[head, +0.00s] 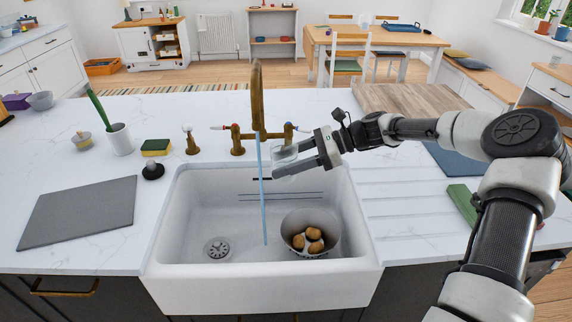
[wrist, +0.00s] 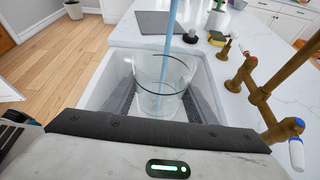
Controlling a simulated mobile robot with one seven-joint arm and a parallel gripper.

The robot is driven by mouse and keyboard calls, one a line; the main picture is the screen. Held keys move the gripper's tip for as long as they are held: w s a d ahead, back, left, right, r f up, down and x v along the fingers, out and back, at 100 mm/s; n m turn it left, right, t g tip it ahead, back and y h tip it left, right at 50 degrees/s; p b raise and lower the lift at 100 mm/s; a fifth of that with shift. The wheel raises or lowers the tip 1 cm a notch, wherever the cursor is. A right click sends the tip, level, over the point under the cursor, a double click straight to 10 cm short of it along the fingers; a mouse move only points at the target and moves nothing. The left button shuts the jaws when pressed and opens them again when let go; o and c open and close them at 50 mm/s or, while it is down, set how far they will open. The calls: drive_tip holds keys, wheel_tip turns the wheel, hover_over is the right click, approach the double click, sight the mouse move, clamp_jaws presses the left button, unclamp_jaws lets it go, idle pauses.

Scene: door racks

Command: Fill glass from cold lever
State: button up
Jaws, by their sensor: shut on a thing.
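A clear glass (head: 284,156) is held upright between the fingers of my gripper (head: 279,163), over the back of the sink. The glass also shows in the wrist view (wrist: 162,84), where it looks empty or nearly so. The brass tap (head: 257,92) is running. Its thin blue water stream (head: 263,200) falls just left of the glass and continues down to the sink floor in the head view. The blue-marked cold lever (head: 289,129) is at the tap's right, just behind my gripper; it also shows in the wrist view (wrist: 296,150). The red-marked lever (head: 226,127) is at the left.
The white sink (head: 190,210) holds a metal colander (head: 292,223) with several potatoes, below my gripper. A soap dispenser (head: 191,142), sponge (head: 156,147) and black stopper (head: 152,170) stand left of the tap. A grey board (head: 80,208) lies farther left.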

drive_tip(key=a+p, duration=0.1)
drive_tip(key=a, duration=0.5)
drive_tip(key=shift+w+a, duration=0.2)
drive_tip(key=shift+w, duration=0.05)
idle(6.1)
drive_tip(key=d+p, duration=0.1)
drive_tip(key=d, duration=0.4)
drive_tip(key=d+p, duration=0.1)
drive_tip(key=d, duration=0.2)
drive_tip(key=shift+s+d+p, duration=0.2)
drive_tip(key=shift+s+p, duration=0.1)
drive_tip(key=shift+s, duration=0.05)
